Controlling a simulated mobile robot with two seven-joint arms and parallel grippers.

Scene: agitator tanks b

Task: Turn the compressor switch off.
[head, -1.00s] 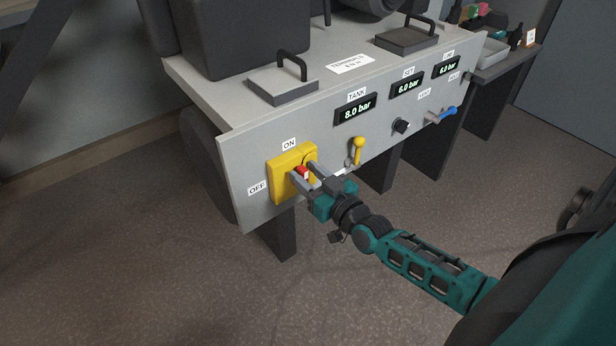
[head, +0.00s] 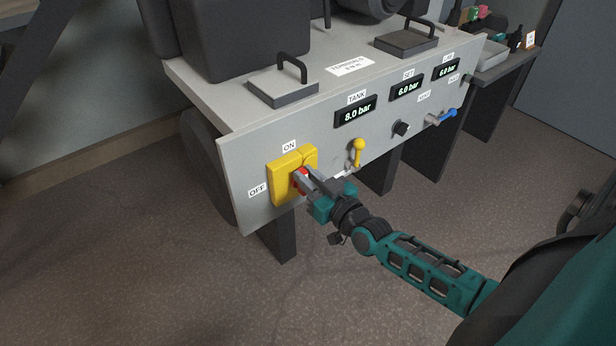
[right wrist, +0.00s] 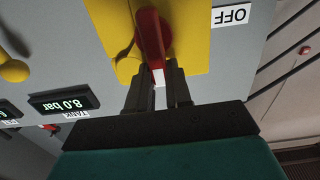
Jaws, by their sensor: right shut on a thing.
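The compressor switch is a yellow plate (head: 282,182) with a red handle (head: 301,175) at the left of the grey panel. The ON label (head: 289,146) is above the plate and the OFF label (head: 257,189) is to its left. My right gripper (head: 307,178) is shut on the red handle. In the right wrist view, which is upside down, the red handle (right wrist: 151,38) runs down between the fingers (right wrist: 159,88); its white tip shows there. The handle points toward the panel's upper side, the ON side. My left gripper is not in view.
Right of the switch are a yellow lever (head: 358,152), a black knob (head: 401,128) and a blue-handled valve (head: 446,114). The TANK display (head: 356,111) reads 8.0 bar. The floor in front of the panel is clear.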

